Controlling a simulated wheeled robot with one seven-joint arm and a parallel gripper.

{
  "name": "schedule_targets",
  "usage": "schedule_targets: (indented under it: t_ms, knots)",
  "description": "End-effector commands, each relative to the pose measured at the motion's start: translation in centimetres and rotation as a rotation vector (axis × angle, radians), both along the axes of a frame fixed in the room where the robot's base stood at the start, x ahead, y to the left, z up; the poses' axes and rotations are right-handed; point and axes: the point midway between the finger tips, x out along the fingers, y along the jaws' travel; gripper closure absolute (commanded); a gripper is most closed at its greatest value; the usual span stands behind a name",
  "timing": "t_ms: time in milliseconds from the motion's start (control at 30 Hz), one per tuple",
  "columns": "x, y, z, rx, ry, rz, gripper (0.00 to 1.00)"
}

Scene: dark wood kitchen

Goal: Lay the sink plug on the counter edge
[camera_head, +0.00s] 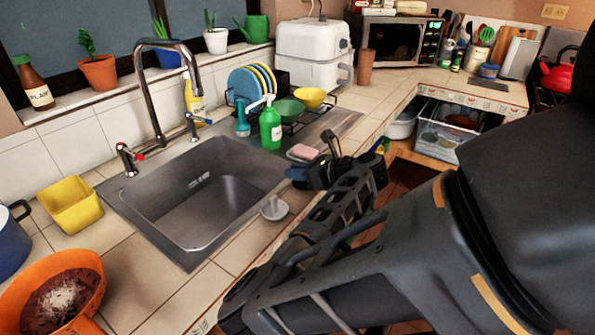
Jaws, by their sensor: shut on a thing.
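A pale grey, round piece with a small upright knob (274,208), which looks like the sink plug, rests on the tiled counter strip (240,248) along the right side of the sink. My black gripper (310,172) is just above and right of it, over the counter's front edge, and looks apart from it. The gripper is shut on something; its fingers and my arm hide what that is. The steel sink (205,200) looks empty.
A pink sponge (302,152) and green soap bottle (270,128) stand close beyond my gripper. A dish rack (305,112) is behind them. The tall tap (150,95) rises behind the sink. A yellow tub (70,204) and orange bowl (88,275) stand at left.

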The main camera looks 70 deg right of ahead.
Motion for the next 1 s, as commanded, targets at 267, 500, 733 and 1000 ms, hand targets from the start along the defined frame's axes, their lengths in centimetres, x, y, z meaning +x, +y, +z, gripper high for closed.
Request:
schedule_targets:
  t_ms: [267, 500, 733, 1000]
  knots:
    - [-0.01, -0.01, -0.22, 0.000, 0.000, 0.000, 1.00]
    - [-0.01, 0.00, -0.42, 0.000, 0.000, 0.000, 0.70]
    - [0.00, 0.00, -0.40, 0.000, 0.000, 0.000, 0.58]
    - [-0.61, 0.09, 0.05, -0.002, 0.000, -0.001, 0.58]
